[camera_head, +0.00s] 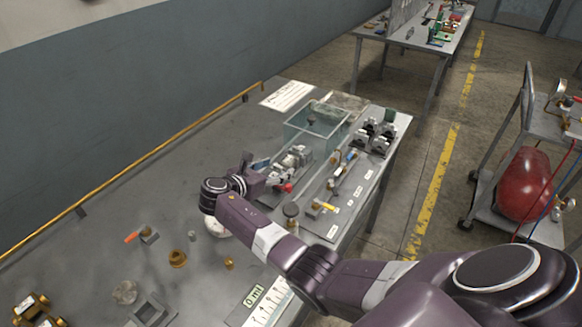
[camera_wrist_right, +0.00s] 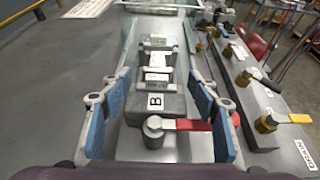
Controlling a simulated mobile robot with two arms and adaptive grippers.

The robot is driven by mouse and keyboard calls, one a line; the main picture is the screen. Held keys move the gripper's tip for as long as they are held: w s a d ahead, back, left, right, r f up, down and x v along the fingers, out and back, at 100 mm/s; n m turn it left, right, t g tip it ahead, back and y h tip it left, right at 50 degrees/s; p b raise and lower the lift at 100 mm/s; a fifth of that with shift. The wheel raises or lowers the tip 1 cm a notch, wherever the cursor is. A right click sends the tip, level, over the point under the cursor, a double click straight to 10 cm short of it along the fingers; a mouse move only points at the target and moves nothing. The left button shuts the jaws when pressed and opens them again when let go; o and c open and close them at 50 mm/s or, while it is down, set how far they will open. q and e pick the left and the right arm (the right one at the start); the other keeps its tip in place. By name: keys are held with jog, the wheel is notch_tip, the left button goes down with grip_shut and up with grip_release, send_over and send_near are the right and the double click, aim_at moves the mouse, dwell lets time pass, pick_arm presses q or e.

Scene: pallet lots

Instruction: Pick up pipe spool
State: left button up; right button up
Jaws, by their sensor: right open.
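My right gripper (camera_head: 262,181) is over the workbench, beside a grey pipe fixture (camera_head: 296,158). In the right wrist view, my right gripper (camera_wrist_right: 160,98) is open, with blue-padded fingers on either side of the fixture's grey blocks. A block marked B (camera_wrist_right: 157,102) lies between the fingers. Nearer the wrist stands a grey valve (camera_wrist_right: 153,130) with a red lever (camera_wrist_right: 190,124). Light grey parts (camera_wrist_right: 157,74) sit in line beyond block B; I cannot tell which of them is the pipe spool. Nothing is visibly gripped. My left gripper is not in view.
A clear-walled tank (camera_head: 318,128) stands behind the fixture. A panel with brass valves (camera_head: 345,170) runs along its right side. Brass fittings (camera_head: 177,259) and small blocks lie at the bench's left, where bare surface is wide. A cart with a red tank (camera_head: 526,184) stands right.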

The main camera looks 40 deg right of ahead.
aim_at(286, 161)
jog(key=shift+r+x, duration=0.2)
jog(key=shift+x, duration=0.95)
jog(key=shift+w+x, duration=0.2)
jog(key=shift+x, duration=2.1)
jog(key=shift+r, duration=0.1)
grip_shut()
